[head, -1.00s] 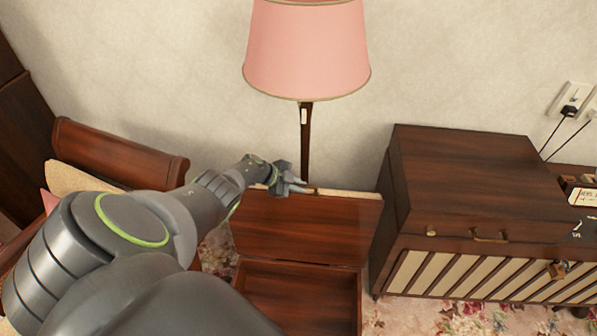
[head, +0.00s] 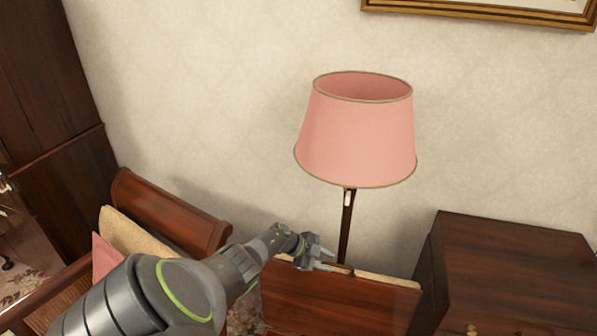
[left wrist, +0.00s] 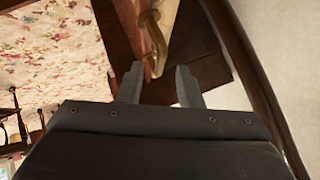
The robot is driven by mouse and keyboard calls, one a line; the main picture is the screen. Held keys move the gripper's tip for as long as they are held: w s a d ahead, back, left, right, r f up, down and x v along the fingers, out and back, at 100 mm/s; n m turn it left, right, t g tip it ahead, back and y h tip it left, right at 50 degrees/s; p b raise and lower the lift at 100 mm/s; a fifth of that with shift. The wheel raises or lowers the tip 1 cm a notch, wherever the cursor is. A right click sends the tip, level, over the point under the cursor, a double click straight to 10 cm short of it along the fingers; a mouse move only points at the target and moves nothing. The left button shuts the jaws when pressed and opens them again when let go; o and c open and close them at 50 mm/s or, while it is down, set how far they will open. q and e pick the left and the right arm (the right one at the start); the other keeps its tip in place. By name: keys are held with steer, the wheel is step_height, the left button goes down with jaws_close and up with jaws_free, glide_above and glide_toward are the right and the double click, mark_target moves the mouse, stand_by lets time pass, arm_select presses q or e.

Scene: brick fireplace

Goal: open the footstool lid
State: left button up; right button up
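The footstool lid (head: 335,299) is a dark brown wooden panel standing raised, with a pale padded edge (head: 388,279) along its top. Its lower part and the footstool's box are cut off by the bottom of the head view. My left gripper (head: 322,257) is at the lid's top edge, near its left part. In the left wrist view its two fingers (left wrist: 158,88) are apart, with nothing clearly held between them. A curved tan piece (left wrist: 153,40) lies just beyond the fingertips there. I cannot tell whether the fingers touch the lid. My right gripper is out of view.
A floor lamp with a pink shade (head: 357,135) stands right behind the lid, its pole close to my gripper. A wooden cabinet (head: 510,270) is to the right. A wooden armchair (head: 170,215) is to the left. The wall is behind.

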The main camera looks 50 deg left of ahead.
arm_select(q)
steer(key=p+v, duration=0.2)
steer(key=v, duration=1)
steer(key=shift+s+a+r+p, duration=0.2)
steer(key=shift+r+p, duration=0.05)
steer(key=shift+p, duration=0.1)
